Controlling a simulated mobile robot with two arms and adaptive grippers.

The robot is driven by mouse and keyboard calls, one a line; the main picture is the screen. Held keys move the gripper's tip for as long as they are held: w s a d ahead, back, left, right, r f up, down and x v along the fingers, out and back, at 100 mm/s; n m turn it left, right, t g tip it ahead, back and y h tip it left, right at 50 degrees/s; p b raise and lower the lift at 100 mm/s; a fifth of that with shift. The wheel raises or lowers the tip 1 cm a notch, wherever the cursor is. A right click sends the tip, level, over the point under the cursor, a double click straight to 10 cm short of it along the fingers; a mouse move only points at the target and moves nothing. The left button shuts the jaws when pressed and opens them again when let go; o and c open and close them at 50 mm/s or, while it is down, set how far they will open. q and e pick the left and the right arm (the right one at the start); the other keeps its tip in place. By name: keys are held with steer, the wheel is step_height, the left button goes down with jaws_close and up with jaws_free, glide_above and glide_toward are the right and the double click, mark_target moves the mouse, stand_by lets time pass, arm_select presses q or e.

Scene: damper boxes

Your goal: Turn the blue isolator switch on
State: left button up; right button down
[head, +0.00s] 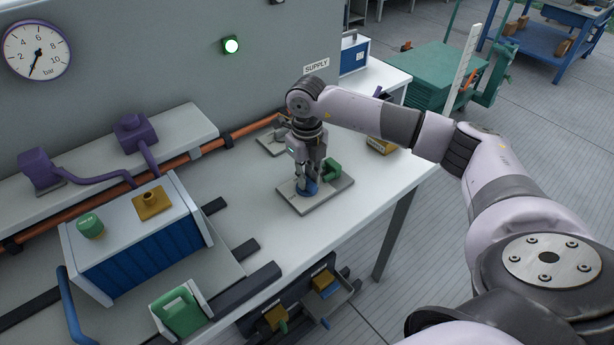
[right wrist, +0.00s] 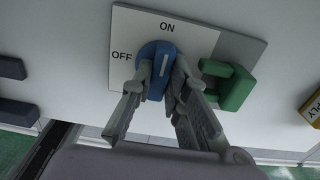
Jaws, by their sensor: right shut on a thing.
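The blue isolator switch (right wrist: 154,70) is a rotary knob on a pale square plate (right wrist: 205,38), with ON printed above it and OFF to its left. Its white line stands nearly upright in the right wrist view and points toward ON. My right gripper (right wrist: 152,84) is shut on the knob, with fingers on both sides of it. In the head view, the right gripper (head: 309,180) points down over the plate (head: 318,195) on the table, and the blue knob (head: 308,187) shows low between the fingers. My left gripper is out of view.
A green bracket-like part (right wrist: 232,84) sits on the plate's right side, close to the fingers. A blue-ribbed box (head: 150,255) with yellow and green fittings stands left. A copper pipe (head: 185,153) runs along the back.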

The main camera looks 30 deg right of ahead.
stand_by(0.3)
steer(key=c, duration=1.6)
jaws_free()
steer(key=shift+o, duration=0.2)
steer(key=shift+r, duration=0.1)
step_height(320, 180, up, 12)
